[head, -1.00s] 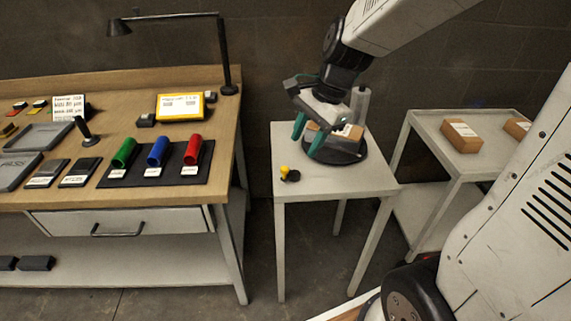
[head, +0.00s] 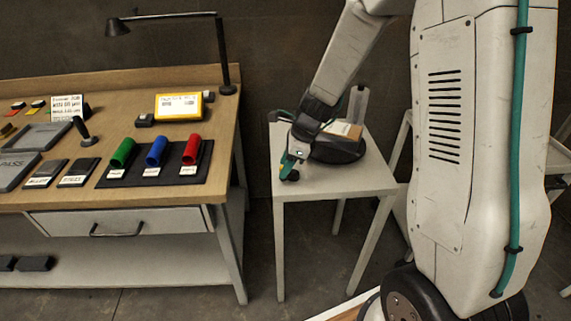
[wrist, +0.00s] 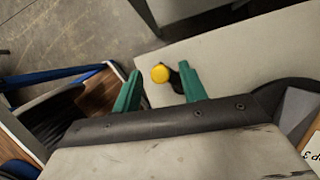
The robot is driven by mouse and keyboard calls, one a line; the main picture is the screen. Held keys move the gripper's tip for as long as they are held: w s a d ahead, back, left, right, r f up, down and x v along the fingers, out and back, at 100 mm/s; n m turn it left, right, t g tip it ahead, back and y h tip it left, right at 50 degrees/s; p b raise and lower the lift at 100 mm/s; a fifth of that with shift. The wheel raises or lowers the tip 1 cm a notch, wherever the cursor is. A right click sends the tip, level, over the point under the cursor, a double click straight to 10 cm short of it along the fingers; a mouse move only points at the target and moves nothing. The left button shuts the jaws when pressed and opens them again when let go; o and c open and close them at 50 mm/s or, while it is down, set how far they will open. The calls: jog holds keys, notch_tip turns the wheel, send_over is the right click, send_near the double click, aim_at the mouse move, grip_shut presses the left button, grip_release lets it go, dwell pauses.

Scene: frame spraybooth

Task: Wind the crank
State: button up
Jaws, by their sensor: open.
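The crank is a small black piece with a round yellow knob (wrist: 160,73), near the front left corner of the small grey table (head: 330,182). In the head view my gripper hides the yellow knob; a dark bit (head: 293,176) shows beside the fingers. My gripper (head: 288,166) points down over that corner, its green fingers open. In the wrist view the knob lies between the open fingers (wrist: 160,82), nearer the left one, with the black crank part next to the right finger. I cannot tell whether the fingers touch it.
A dark round turntable (head: 338,152) with a cardboard box (head: 343,131) stands behind my gripper on the same table. A grey post (head: 358,103) rises behind it. The wooden workbench (head: 120,95) stands left, across a floor gap.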

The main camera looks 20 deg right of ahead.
jog(key=shift+f, duration=0.25)
grip_shut()
